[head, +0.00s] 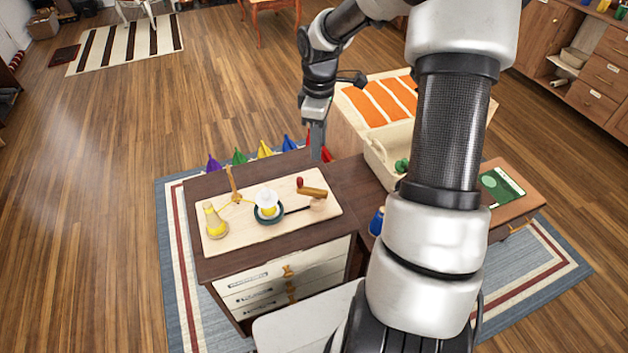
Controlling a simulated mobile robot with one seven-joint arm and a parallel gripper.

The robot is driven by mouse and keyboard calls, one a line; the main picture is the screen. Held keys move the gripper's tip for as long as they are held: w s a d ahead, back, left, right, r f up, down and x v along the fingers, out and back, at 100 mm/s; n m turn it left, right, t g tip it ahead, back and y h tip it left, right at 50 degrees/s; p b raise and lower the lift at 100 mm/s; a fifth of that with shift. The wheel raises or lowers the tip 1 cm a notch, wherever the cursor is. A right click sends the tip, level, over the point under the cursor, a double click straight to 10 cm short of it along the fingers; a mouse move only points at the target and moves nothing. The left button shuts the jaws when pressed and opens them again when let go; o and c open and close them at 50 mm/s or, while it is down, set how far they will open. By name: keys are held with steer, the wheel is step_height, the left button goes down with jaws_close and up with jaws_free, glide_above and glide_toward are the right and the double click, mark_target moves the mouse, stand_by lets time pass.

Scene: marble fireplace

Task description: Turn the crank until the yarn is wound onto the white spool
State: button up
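The white spool (267,198) stands on a dark round base on a pale wooden board (290,228). A yellow yarn cone (215,222) stands at the board's left end. A thin yellow strand shows near the wooden guide post (234,184) and runs toward the spool. Some yellow shows low on the spool. The wooden crank (315,192) with a red knob sits right of the spool. My gripper (317,150) points down behind and above the crank, apart from it. Its fingers show edge-on, so their opening is unclear.
The board lies on a dark-topped drawer cabinet (200,187). Several coloured cones stand behind it. To the right are a cream bin (376,158) with a green item, orange-striped cloth (382,100) and a blue bottle (376,222). My arm hides part of the right side.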

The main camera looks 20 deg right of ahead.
mark_target(318, 190)
step_height(318, 190, down, 17)
steer(key=shift+s+r+b, duration=0.1)
steer(key=shift+r+b, duration=0.1)
steer(key=shift+b, duration=0.75)
jaws_close()
